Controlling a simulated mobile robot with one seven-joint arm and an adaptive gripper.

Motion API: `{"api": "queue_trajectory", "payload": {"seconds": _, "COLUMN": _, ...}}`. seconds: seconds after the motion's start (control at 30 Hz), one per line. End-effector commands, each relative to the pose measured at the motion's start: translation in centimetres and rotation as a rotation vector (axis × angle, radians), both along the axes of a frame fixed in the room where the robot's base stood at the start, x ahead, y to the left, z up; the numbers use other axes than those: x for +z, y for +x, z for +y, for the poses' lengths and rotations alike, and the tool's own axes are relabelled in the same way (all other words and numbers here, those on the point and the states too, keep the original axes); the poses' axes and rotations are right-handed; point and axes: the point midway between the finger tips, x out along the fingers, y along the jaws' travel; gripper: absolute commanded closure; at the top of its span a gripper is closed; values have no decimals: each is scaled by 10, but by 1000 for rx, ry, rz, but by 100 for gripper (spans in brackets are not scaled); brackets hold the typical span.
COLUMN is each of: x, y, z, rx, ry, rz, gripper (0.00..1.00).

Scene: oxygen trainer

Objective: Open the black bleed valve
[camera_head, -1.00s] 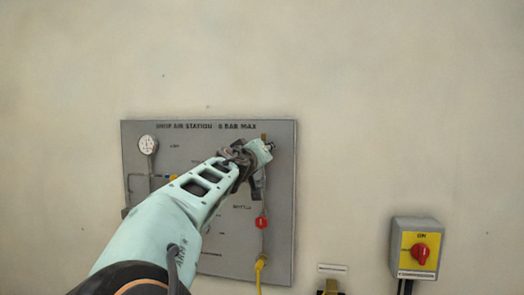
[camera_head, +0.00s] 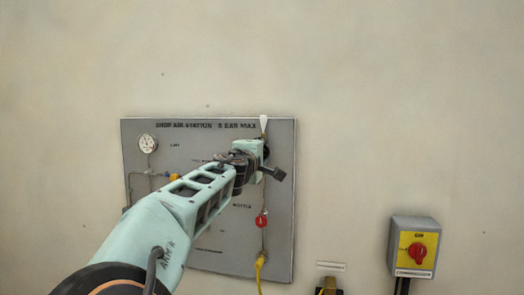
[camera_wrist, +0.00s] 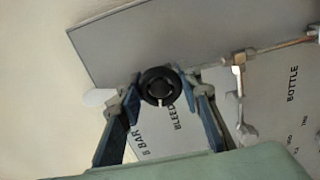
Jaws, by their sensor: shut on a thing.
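The black bleed valve knob (camera_wrist: 160,86) shows in the wrist view as a round black disc with a pale mark near its lower rim. It sits between the two fingers of my gripper (camera_wrist: 162,92), which are shut on it from both sides. In the head view my gripper (camera_head: 268,165) is at the upper right of the grey panel (camera_head: 220,262), and the knob cannot be made out clearly there. The word "BLEED" stands on the panel beside the knob in the wrist view. A white tapered shape (camera_head: 263,123) stands at the panel's top edge, also seen in the wrist view (camera_wrist: 98,97).
A gauge (camera_head: 147,144) is at the panel's upper left. A red handle (camera_head: 261,221) and a yellow hose (camera_head: 260,264) are below my gripper. A yellow switch box with a red knob (camera_head: 418,251) is at the right. The wall above is clear.

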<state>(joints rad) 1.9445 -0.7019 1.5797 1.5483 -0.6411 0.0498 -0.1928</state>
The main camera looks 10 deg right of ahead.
Motion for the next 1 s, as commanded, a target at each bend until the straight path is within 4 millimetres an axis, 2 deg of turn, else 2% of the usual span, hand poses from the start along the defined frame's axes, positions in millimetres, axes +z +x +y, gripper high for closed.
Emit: {"api": "queue_trajectory", "payload": {"seconds": 1.0, "x": 2, "y": 0, "z": 0, "rx": -2, "ry": -888, "rz": 378, "gripper": 92}}
